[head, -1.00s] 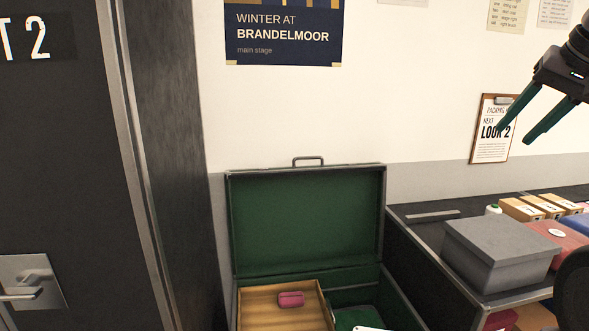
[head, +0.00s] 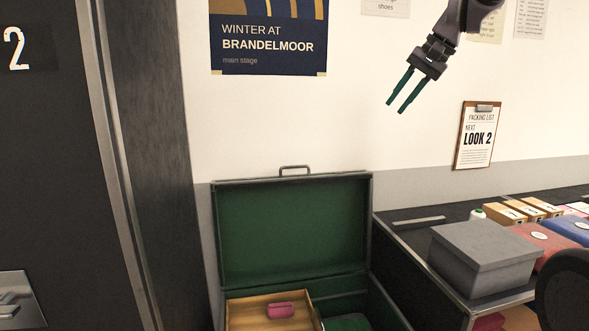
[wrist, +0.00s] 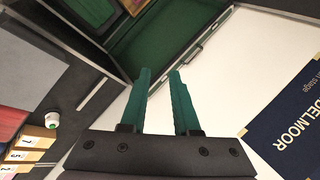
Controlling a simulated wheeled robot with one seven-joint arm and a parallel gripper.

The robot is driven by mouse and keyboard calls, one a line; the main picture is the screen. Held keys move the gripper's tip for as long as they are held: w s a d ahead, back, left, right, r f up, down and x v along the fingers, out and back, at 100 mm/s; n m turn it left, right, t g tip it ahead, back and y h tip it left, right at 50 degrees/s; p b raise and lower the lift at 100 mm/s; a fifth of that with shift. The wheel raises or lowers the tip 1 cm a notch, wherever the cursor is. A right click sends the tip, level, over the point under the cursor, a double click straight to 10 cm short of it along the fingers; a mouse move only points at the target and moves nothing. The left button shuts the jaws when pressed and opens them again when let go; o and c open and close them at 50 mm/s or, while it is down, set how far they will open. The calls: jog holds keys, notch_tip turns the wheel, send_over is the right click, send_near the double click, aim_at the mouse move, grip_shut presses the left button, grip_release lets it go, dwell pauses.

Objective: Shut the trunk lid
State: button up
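The trunk (head: 392,312) stands against the wall with its green-lined lid (head: 290,232) raised upright. A metal handle (head: 295,168) sits on the lid's top edge. Inside the trunk are a wooden tray (head: 240,314) with a pink item (head: 281,310) in it and a dark green piece to its right. My gripper (head: 396,108) hangs in the air above and to the right of the lid, touching nothing. Its two green fingers are apart with nothing between them. In the wrist view the fingers (wrist: 160,75) point towards the open trunk (wrist: 205,42).
A clipboard (head: 477,140) hangs on the wall. A dark door (head: 50,170) stands at left. The air above the lid is clear.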

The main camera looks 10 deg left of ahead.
jog(key=w+a+f+g+y, duration=0.1)
jog(key=w+a+f+y, duration=0.15)
jog(key=w+a, duration=0.45)
jog(key=m+g+y, duration=0.1)
jog(key=g+y, duration=0.2)
jog(key=y, duration=0.1)
send_near(295, 167)
jog(key=s+d+r, duration=0.4)
jog(key=d+r, duration=0.1)
jog(key=r, duration=0.2)
jog(key=w+a+f+y, duration=0.1)
jog(key=f, duration=0.2)
jog(key=w+a+f+m+y, duration=0.1)
jog(key=w+f, duration=0.1)
jog(key=f, duration=0.1)
jog(key=w+a+f+y, duration=0.1)
jog(key=w+f, duration=0.1)
jog(key=f, duration=0.1)
jog(key=shift+a+f+m+g, duration=0.1)
jog(key=shift+a+m+g, duration=0.2)
jog(key=shift+m+g, duration=0.1)
jog(key=x, duration=1)
jog(key=shift+a+f, duration=0.25)
jog(key=shift+a, duration=0.1)
grip_shut()
